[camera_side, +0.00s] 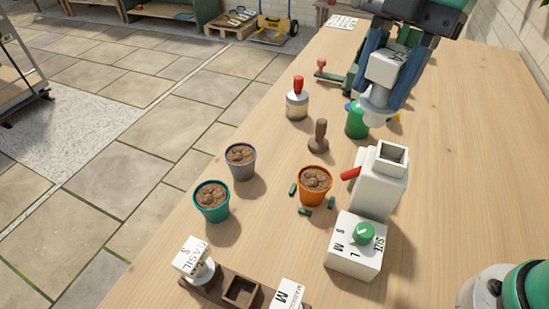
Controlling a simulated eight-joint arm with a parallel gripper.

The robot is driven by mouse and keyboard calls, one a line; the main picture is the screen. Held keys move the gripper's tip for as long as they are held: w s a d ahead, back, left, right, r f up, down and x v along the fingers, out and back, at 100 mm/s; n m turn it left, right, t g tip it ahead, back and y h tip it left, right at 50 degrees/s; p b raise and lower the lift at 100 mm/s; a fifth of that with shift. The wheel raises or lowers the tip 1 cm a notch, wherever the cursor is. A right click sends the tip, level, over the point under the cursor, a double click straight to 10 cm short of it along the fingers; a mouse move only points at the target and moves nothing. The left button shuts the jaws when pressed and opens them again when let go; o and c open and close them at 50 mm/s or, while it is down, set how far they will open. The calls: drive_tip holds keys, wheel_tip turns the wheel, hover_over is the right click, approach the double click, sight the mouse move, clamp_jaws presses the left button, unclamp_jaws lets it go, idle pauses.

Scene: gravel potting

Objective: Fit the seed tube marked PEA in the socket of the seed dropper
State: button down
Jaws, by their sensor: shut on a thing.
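My gripper (384,72) is at the upper right, above the table. It is shut on a white seed tube (386,68) with a square body and a rounded lower end. Dark letters show on the tube, too small and turned to read. The seed dropper (372,190) stands upright nearer the camera, a white body with a red lever on its left. Its square socket (392,156) at the top looks open and empty. The tube is apart from the dropper, beyond the socket in the picture. A white box with a green dial (363,234), marked S, M, L, stands before the dropper.
A brown rack (222,283) holds tubes marked BASIL (193,257) and another label (289,294), with an empty slot between. Soil-filled pots (211,203), a brown tamper (319,137), a red-topped bottle (297,104) and a green container (355,122) stand leftward. The table's right is mostly clear.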

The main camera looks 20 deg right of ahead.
drive_tip(key=shift+m, duration=0.7)
drive_tip(key=shift+s+d+f, duration=0.2)
drive_tip(key=shift+d+f, duration=0.95)
drive_tip(key=shift+f, duration=0.15)
drive_tip(key=shift+s+d+f, duration=0.15)
drive_tip(key=shift+d+f, duration=1)
drive_tip(key=shift+f, duration=0.1)
drive_tip(key=shift+f, duration=0.3)
drive_tip(key=shift+f, duration=0.45)
drive_tip(key=shift+f, duration=0.2)
drive_tip(key=shift+f, duration=0.35)
drive_tip(key=shift+f, duration=0.1)
